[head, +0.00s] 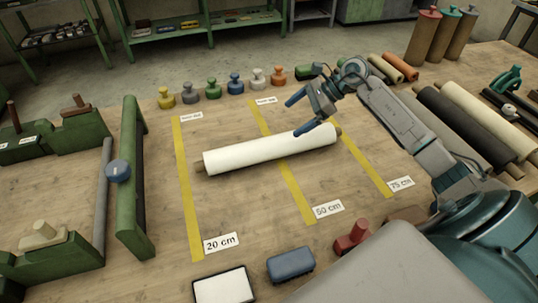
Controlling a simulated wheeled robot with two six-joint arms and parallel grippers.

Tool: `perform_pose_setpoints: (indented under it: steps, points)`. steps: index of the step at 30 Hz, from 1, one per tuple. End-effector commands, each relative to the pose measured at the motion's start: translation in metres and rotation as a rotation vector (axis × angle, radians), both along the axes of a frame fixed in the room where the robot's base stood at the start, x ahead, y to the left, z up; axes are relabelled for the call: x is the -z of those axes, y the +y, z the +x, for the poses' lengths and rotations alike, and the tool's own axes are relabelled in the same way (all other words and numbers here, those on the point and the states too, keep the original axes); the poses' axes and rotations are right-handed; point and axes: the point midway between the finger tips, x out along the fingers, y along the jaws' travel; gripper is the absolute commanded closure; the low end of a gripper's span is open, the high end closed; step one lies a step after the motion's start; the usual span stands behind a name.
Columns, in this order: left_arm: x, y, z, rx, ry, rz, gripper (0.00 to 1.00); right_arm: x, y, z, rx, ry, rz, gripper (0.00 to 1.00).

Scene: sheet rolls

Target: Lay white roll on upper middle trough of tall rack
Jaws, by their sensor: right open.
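The white roll (250,152) lies on the wooden table across the yellow 50 cm tape, with a brown core end showing at each side. My right gripper (307,114) is open near the right part of the roll. One blue fingertip overlaps the roll in the picture and the other is beyond its far side; whether either touches it, I cannot tell. My left gripper is not in view. I cannot pick out a tall rack with troughs for certain.
A green frame (130,185) with a bar stands at the left. Several coloured knobbed weights (212,89) line the back edge. A black roll (465,125) and other rolls lie at the right. A blue block (290,265) and red stamp-like piece (352,240) sit in front.

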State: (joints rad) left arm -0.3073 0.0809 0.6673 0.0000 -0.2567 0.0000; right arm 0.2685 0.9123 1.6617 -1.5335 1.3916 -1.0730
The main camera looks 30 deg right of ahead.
Motion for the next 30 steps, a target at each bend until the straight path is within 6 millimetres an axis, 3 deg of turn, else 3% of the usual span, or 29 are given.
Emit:
perform_pose_setpoints:
  steps: [3,6,15,21,30]
  points:
    - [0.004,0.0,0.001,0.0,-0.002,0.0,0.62,0.015,-0.012,-0.012,-0.076,0.013,-0.107,0.02]
    - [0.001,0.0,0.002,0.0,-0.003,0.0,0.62,0.021,-0.011,-0.013,-0.097,0.017,-0.134,0.02]
    - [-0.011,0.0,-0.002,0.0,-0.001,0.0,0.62,0.05,0.013,-0.001,-0.097,0.016,-0.13,0.02]
    - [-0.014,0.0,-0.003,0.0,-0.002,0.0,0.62,0.058,0.02,0.002,-0.096,0.016,-0.132,0.02]
    - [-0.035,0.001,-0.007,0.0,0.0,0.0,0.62,0.077,0.048,0.011,-0.095,0.017,-0.127,0.02]
